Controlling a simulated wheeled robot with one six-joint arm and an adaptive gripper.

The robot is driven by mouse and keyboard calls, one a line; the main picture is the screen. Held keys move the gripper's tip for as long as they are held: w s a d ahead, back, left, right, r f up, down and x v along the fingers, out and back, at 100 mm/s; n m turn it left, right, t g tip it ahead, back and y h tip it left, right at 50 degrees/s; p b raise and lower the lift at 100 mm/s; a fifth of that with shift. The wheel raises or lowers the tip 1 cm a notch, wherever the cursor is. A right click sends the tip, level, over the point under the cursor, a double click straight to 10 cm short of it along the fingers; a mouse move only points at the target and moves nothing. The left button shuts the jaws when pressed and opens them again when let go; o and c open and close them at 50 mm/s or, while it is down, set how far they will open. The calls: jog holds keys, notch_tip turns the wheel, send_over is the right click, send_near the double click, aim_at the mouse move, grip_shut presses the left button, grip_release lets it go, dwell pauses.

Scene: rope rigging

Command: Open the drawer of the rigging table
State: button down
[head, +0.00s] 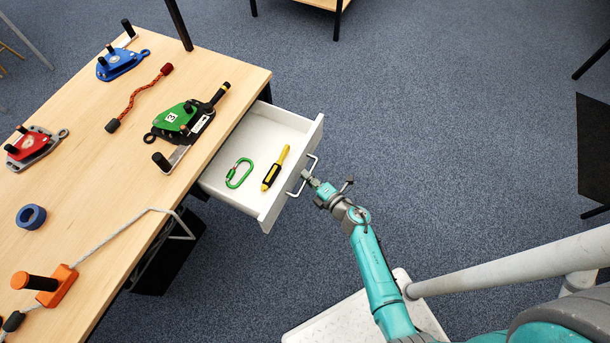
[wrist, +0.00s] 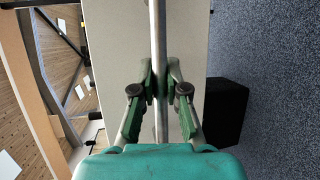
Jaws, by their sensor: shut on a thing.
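The white drawer (head: 235,191) of the wooden rigging table (head: 225,70) stands pulled out from the table's right side. A green carabiner (head: 239,173) and a yellow and black tool (head: 275,168) lie inside it. The drawer's metal bow handle (head: 302,177) is on its front face. My gripper (head: 308,178) is at the handle, reaching in from the right. In the wrist view my gripper's fingers (wrist: 159,85) are shut around the handle bar (wrist: 160,125), with the pale drawer front (wrist: 200,30) behind. The fingertips are partly hidden at the bar.
On the tabletop lie a green device (head: 183,120), a blue one (head: 121,63), a red one (head: 33,147), a red rope piece (head: 140,95), blue tape (head: 31,216) and an orange-handled tool (head: 58,286). A black box (head: 165,262) stands under the table. The carpet beyond the drawer is clear.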

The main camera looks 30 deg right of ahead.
jog(key=c, duration=1.2)
grip_release()
jog(key=v, duration=1.2)
jog(key=s+a+r+m+h, duration=0.1)
jog(key=s+a+r+m, duration=0.1)
jog(key=s+r+m, duration=0.5)
jog(key=s+a+r+m+h, duration=0.1)
jog(key=s+a+r+m, duration=0.1)
jog(key=s+r+m, duration=0.5)
jog(key=s+a+r+m+h, duration=0.1)
jog(key=s+a+r+m, duration=0.2)
jog(key=s+r+m, duration=0.4)
jog(key=shift+s+r+m+g+h, duration=0.3)
jog(key=shift+s+r+g, duration=0.1)
jog(key=shift+s+r, duration=2.4)
